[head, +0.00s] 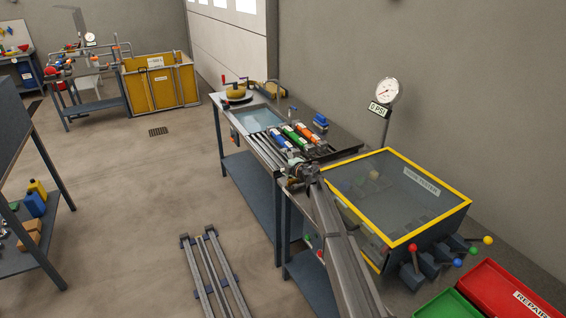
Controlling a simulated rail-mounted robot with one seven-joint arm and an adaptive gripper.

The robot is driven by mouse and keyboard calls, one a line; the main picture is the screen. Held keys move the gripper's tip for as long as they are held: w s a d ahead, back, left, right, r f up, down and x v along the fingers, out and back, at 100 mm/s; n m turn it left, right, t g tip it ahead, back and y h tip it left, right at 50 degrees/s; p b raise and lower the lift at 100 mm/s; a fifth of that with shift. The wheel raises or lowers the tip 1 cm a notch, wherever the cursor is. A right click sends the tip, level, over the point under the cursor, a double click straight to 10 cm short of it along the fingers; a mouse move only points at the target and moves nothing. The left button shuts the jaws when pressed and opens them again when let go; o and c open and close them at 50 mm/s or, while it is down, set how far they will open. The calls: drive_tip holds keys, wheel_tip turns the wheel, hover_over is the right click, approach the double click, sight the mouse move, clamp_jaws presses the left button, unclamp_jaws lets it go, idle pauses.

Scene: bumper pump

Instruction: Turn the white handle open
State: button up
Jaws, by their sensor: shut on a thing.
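My arm reaches up from the bottom of the head view. My gripper (293,167) is at its far end, over the workbench's front edge, beside the row of cylinders. It is small and partly hidden by my own arm. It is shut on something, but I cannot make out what. I cannot pick out a white handle with certainty; it may be hidden behind the gripper. A blue-banded cylinder (279,139), a green-banded cylinder (291,132) and an orange-banded cylinder (304,131) lie side by side on the bench just beyond the gripper.
A yellow-framed clear-lidded box (398,187) stands right of my arm, with several ball-topped levers in front. A pressure gauge (387,91) reading 0 PSI stands behind it. Green (447,305) and red (510,292) bins sit at lower right. Floor rails (213,275) lie left.

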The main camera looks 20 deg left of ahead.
drive_tip(key=r, duration=0.1)
drive_tip(key=d+r, duration=0.1)
drive_tip(key=r, duration=0.1)
drive_tip(key=shift+s+d, duration=0.2)
drive_tip(key=shift+s, duration=0.1)
drive_tip(key=shift+s+d+r, duration=0.85)
drive_tip(key=shift+s+d, duration=0.05)
drive_tip(key=shift+d, duration=0.1)
drive_tip(key=c, duration=0.6)
drive_tip(key=shift+d+f+p+v, duration=0.15)
drive_tip(key=shift+f+p+v, duration=0.25)
drive_tip(key=shift+v, duration=2.1)
drive_tip(key=shift+d+f+p+v, duration=0.2)
drive_tip(key=shift+f+p+v, duration=0.2)
drive_tip(key=shift+v, duration=2.15)
drive_tip(key=shift+d+f+p+v, duration=0.15)
drive_tip(key=shift+f+p+v, duration=0.25)
drive_tip(key=shift+v, duration=2.1)
drive_tip(key=shift+w, duration=0.25)
